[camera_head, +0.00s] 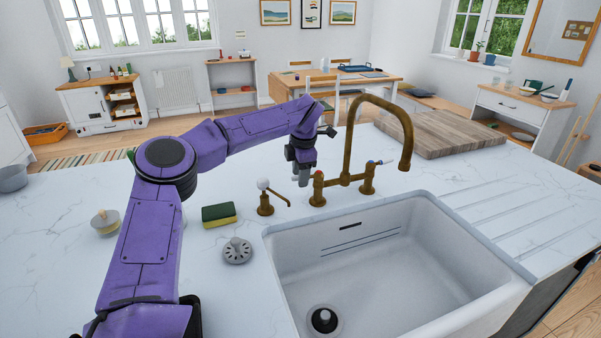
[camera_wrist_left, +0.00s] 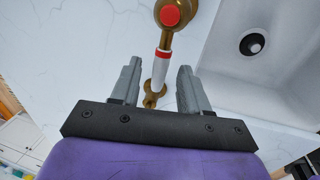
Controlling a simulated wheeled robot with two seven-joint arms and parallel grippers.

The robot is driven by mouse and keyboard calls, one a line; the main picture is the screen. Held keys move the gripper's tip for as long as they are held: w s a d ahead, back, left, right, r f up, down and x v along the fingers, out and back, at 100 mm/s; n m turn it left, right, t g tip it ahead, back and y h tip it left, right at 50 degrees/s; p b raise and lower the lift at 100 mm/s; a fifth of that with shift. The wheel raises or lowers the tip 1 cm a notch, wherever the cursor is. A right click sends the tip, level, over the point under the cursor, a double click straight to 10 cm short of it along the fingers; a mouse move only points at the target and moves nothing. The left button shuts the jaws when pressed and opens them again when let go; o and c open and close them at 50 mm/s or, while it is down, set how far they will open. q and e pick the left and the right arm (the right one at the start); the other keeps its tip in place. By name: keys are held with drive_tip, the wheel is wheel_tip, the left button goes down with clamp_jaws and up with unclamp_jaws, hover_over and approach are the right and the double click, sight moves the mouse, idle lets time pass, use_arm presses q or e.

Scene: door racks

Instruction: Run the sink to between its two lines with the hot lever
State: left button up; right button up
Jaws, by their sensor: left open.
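The white sink (camera_head: 470,280) is set in the counter, with two dark lines (camera_head: 360,243) on its back wall. No water shows in it or from the brass tap's spout (camera_head: 405,164). A dark round piece (camera_head: 322,319) sits at the drain; it also shows in the left wrist view (camera_wrist_left: 252,44). The hot lever (camera_wrist_left: 161,68), white with a red band, extends from the red-capped valve (camera_wrist_left: 170,15) between the fingers of my left gripper (camera_wrist_left: 160,86). The fingers are open, with a gap on each side. In the head view, my left gripper (camera_head: 303,178) is left of the valve and mostly hides the lever.
A brass pump (camera_head: 266,198), a sponge (camera_head: 219,214), a grey strainer (camera_head: 237,250) and a brush (camera_head: 105,220) stand left of the sink. A wooden board (camera_head: 440,132) lies behind the tap.

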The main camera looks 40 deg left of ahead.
use_arm(q)
clamp_jaws()
drive_tip(key=shift+d, duration=0.1)
drive_tip(key=shift+w+d+r+n+g+b, duration=0.1)
drive_tip(key=shift+w+d+n+g+b, duration=0.2)
drive_tip(key=shift+d+n, duration=1.25)
drive_tip(key=shift+w+d+f+n+g+b, duration=0.1)
drive_tip(key=shift+d+n+g, duration=0.35)
drive_tip(key=shift+n, duration=2.2)
drive_tip(key=shift+w+d+r+n+g+b, duration=0.1)
drive_tip(key=shift+d+n+g+b, duration=0.2)
drive_tip(key=shift+d+n, duration=1.2)
drive_tip(key=shift+a+n, duration=0.6)
drive_tip(key=shift+n, duration=0.1)
unclamp_jaws()
